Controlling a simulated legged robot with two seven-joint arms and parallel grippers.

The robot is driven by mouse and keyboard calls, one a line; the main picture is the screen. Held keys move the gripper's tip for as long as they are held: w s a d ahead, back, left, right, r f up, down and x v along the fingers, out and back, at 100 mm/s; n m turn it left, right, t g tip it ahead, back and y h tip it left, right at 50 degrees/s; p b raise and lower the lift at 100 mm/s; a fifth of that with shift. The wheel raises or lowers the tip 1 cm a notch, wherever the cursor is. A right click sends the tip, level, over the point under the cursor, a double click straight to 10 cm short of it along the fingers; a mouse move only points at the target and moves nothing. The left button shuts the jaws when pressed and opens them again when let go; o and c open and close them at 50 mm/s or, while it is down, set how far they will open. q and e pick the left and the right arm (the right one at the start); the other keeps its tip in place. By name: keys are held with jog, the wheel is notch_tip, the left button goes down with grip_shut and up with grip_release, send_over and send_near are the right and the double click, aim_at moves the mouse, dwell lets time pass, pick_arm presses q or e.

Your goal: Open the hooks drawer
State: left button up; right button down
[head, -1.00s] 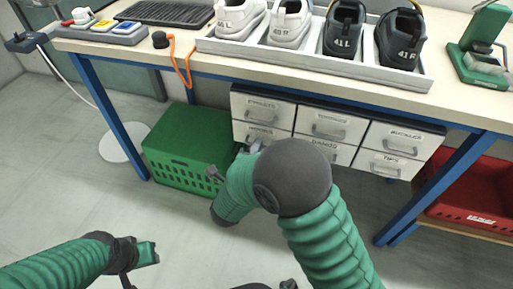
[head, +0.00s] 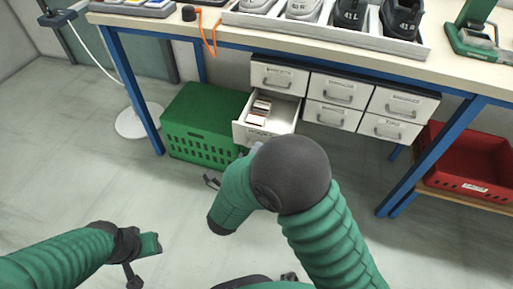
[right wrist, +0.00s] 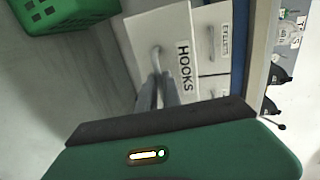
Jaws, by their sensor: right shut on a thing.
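The hooks drawer (head: 284,124) is at the lower left of the white drawer block under the bench and stands partly pulled out. Small white and reddish-brown items show inside it. In the right wrist view its front (right wrist: 187,28) reads HOOKS. My right gripper (right wrist: 157,84) is shut on the drawer's handle (right wrist: 156,52). In the head view my right arm hides most of that grip. My left gripper (head: 140,262) is low at the left, over the floor and away from the drawers. I cannot tell whether its jaws are open.
The other drawers (head: 338,90) are closed. A green crate (head: 200,145) stands on the floor just left of the open drawer. A red bin (head: 460,180) sits on a low shelf at the right. Blue bench legs (head: 135,90) stand either side. The floor in front is clear.

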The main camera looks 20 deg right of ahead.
pick_arm(q)
jog(key=shift+s+a, duration=0.1)
jog(key=shift+s, duration=0.2)
pick_arm(e)
jog(key=shift+s+a+f, duration=0.15)
jog(key=shift+s+f, duration=0.05)
jog(key=shift+s, duration=0.45)
jog(key=c, duration=1.5)
grip_release()
jog(key=shift+c, duration=0.2)
jog(key=shift+w+r, duration=0.1)
jog(key=shift+a, duration=0.1)
